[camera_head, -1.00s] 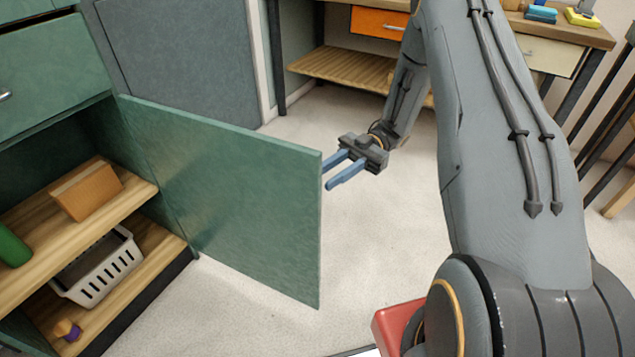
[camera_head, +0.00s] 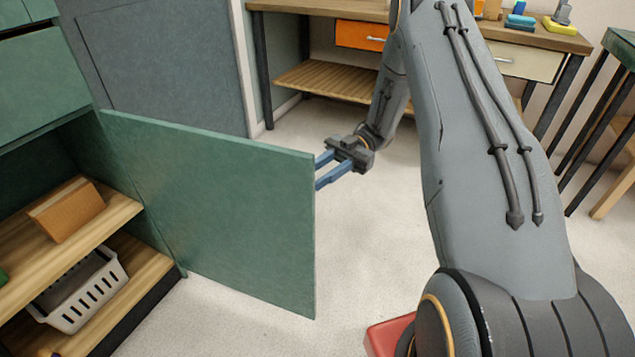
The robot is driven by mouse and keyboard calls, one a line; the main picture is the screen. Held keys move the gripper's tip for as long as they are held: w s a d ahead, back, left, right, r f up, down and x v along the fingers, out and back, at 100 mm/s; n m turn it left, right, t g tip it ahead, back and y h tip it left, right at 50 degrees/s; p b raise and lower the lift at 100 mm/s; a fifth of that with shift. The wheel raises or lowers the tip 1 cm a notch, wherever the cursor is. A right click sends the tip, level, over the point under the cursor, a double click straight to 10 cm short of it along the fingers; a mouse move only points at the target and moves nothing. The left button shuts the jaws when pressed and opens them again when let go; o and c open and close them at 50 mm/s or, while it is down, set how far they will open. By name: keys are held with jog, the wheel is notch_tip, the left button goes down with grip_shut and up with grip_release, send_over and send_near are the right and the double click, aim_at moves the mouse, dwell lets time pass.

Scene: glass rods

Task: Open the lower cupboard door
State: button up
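The lower cupboard door (camera_head: 215,215) is a green panel standing wide open, its hinged side at the left and its free edge toward the middle of the view. The cupboard's inside shows to the left, with a wooden shelf (camera_head: 112,218). My gripper (camera_head: 318,172) is at the door's free edge, its two blue fingers spread apart and pointing left. The fingertips reach the edge in the picture; I cannot tell whether they touch the door or lie partly behind it. Nothing shows between the fingers. The door's handle is not visible.
A brown box (camera_head: 66,210) sits on the shelf, and a white basket (camera_head: 95,297) stands below it. A workbench (camera_head: 545,38) with an orange drawer (camera_head: 361,36) is at the back. A dark-legged table (camera_head: 622,45) is at right.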

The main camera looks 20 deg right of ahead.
jog(key=shift+w+b, duration=0.8)
jog(key=shift+w, duration=0.65)
jog(key=o, duration=0.5)
jog(key=shift+w+b, duration=0.7)
jog(key=shift+w, duration=0.4)
jog(key=shift+o, duration=1.1)
jog(key=shift+w, duration=0.35)
jog(key=shift+d, duration=0.1)
jog(key=shift+c, duration=0.2)
